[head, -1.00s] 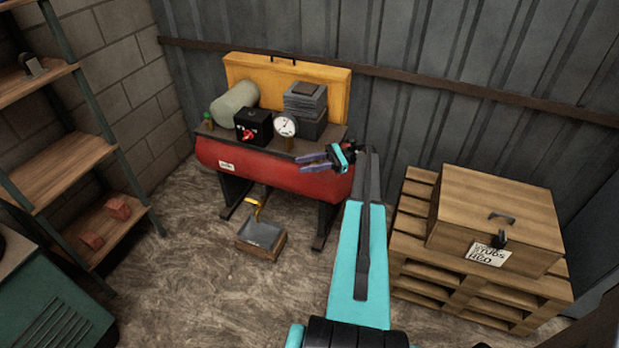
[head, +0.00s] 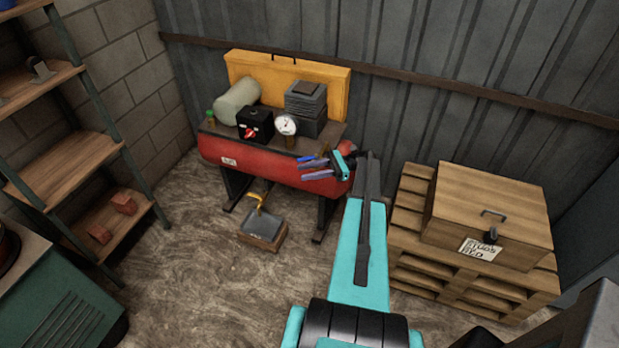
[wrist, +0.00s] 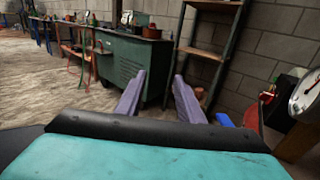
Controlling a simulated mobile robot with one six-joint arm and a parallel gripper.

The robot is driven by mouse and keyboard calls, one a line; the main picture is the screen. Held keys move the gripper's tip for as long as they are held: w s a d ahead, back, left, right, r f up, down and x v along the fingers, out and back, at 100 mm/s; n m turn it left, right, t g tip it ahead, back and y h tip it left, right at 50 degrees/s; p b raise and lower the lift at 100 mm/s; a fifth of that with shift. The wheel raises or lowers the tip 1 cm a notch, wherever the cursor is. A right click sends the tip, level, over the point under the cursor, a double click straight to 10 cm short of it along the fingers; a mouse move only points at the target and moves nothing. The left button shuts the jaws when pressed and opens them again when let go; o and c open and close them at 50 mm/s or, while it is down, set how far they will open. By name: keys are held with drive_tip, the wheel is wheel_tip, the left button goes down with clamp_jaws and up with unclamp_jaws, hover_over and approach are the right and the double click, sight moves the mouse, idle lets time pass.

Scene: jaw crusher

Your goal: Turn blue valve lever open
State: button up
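My gripper (head: 303,170) is at the right front of the red tank (head: 240,160), with its two purple fingers apart and nothing between them. The blue valve lever (head: 306,158) shows as a short blue strip just above the upper finger in the head view. In the wrist view, a blue piece (wrist: 224,120) shows just right of the right finger, outside the gap between the fingers (wrist: 160,77). Most of the valve is hidden behind my gripper. I cannot tell whether finger and lever touch.
A pressure gauge (head: 287,124) and a black box with a red knob (head: 254,125) stand on the tank's top. A pan-like pedal (head: 264,226) sits on the floor in front. A wooden crate (head: 489,215) on a pallet is at the right, shelves (head: 70,160) at the left.

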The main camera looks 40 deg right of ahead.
drive_tip(key=shift+s+a+r+p, duration=0.15)
drive_tip(key=shift+s+a+p, duration=0.75)
drive_tip(key=shift+s, duration=0.2)
drive_tip(key=shift+s+a+r+p, duration=0.1)
drive_tip(key=shift+s+a+p, duration=0.65)
drive_tip(key=shift+s+p, duration=0.3)
